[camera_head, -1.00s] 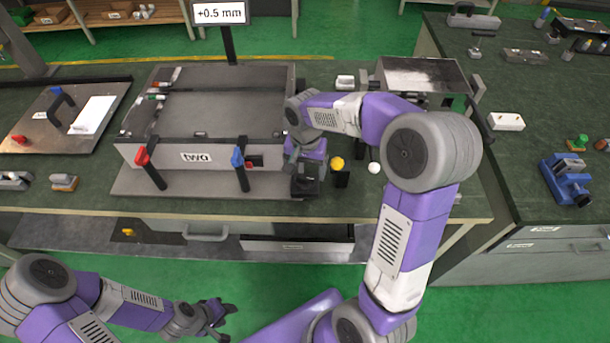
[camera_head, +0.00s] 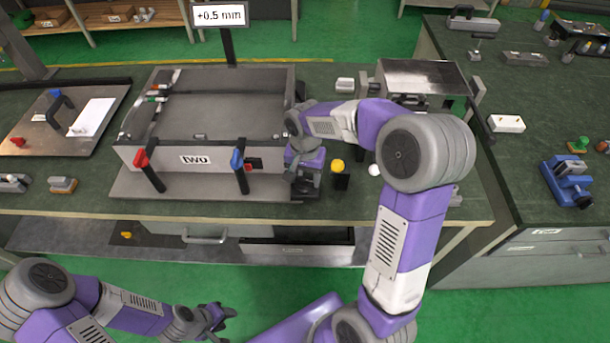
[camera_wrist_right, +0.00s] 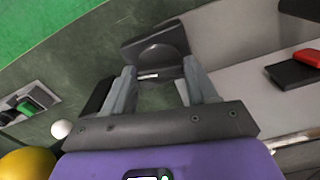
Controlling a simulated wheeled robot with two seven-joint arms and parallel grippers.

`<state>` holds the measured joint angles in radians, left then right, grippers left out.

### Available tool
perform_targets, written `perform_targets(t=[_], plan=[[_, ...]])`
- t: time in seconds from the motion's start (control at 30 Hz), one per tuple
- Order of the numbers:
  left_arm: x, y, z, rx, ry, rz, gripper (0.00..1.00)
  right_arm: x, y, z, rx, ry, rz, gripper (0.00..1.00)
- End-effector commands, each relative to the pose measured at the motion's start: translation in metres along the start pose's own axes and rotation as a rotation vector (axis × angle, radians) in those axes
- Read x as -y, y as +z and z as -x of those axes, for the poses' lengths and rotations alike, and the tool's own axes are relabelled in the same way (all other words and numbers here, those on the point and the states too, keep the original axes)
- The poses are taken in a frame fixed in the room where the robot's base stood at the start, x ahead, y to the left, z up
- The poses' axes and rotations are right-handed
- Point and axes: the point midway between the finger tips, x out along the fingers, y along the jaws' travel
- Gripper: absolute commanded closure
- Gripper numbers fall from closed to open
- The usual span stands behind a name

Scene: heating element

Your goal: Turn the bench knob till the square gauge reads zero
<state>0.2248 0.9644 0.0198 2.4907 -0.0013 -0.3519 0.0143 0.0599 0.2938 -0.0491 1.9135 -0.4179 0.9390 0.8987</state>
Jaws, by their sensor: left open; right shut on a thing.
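The square gauge (camera_head: 219,15) is a white sign on a dark post behind the bench fixture and reads +0.5 mm. The bench knob (camera_wrist_right: 157,55) appears in the right wrist view as a dark grey piece with a rounded face, between my fingertips. My right gripper (camera_wrist_right: 158,72) is shut on it. In the head view my right gripper (camera_head: 304,182) is at the right front corner of the fixture marked "two" (camera_head: 196,159), and my own wrist hides the knob there. My left gripper (camera_head: 222,317) is open and empty, low in front of the bench.
A red-handled clamp (camera_head: 148,170) and a blue-handled clamp (camera_head: 240,170) stand at the fixture's front. A yellow ball (camera_head: 337,166) and a white ball (camera_head: 375,170) are right of my right gripper. A metal box (camera_head: 420,75) stands behind.

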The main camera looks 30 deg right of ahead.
Motion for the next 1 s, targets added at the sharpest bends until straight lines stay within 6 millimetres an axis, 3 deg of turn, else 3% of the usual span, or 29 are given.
perform_targets(t=[0.4, 0.8, 0.83, 1.0], plan=[[-0.0021, 0.0003, 0.0056, 0.0, 0.0, 0.0, 0.57, 0.0002, 0.0001, 0.0009, 0.0, 0.001, -0.379, 0.73], [-0.0022, 0.0002, 0.0059, 0.0, 0.0, 0.0, 0.57, -0.0001, 0.0, 0.0001, 0.0, 0.0, -0.434, 0.73], [-0.0022, 0.0002, 0.0059, 0.0, 0.0, 0.0, 0.57, -0.0001, 0.0, 0.0001, 0.0, 0.0, -0.434, 0.41], [-0.0022, 0.0003, 0.0059, 0.0, 0.0, 0.0, 0.57, 0.0, 0.0, 0.0001, 0.0, 0.0, -0.432, 0.17]])
